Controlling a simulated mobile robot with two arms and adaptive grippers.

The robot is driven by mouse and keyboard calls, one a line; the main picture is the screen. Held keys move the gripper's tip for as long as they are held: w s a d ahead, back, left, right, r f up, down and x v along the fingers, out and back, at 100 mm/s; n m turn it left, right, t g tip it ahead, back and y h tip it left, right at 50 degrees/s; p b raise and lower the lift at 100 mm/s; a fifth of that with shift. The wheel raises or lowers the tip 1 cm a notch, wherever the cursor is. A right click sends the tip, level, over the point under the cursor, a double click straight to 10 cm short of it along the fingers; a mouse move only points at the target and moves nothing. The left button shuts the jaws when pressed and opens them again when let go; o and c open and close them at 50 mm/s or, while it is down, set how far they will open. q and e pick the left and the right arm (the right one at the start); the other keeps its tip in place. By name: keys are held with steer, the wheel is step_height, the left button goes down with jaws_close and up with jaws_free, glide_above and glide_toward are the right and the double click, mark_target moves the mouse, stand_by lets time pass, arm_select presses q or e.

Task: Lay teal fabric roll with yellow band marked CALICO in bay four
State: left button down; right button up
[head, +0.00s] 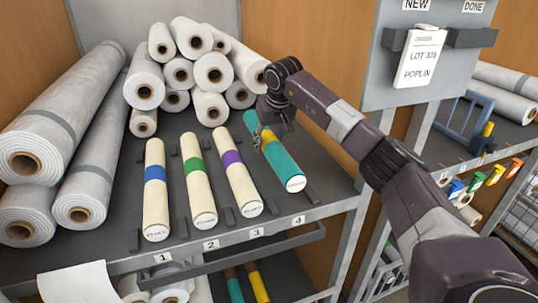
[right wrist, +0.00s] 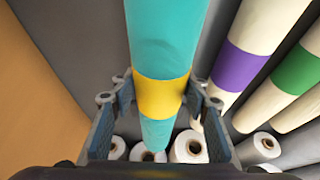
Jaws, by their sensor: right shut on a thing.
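The teal fabric roll (head: 283,163) with a yellow band is over bay four, the rightmost bay, lined up with its length. Its near end sits behind the label 4 (head: 298,220); I cannot tell whether it rests on the shelf or is slightly above. My right gripper (head: 264,136) is shut around the roll near the yellow band. In the right wrist view the yellow band (right wrist: 161,97) lies between the fingers of the gripper (right wrist: 160,103). The roll's marking is too small to read. My left gripper is not in view.
Cream rolls with blue (head: 155,190), green (head: 198,182) and purple (head: 236,175) bands lie in bays one to three. Several white rolls (head: 190,38) are stacked behind. Long grey rolls (head: 60,125) lie at left. A lot card (head: 420,57) reading POPLIN hangs at right.

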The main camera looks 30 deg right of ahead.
steer(key=shift+f, duration=0.5)
step_height(320, 180, down, 3)
steer(key=shift+f, duration=0.1)
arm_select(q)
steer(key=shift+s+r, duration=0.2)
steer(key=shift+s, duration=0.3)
arm_select(e)
steer(key=shift+f, duration=0.15)
steer(key=o, duration=1.5)
steer(key=shift+f, duration=0.15)
steer(key=shift+o, duration=0.2)
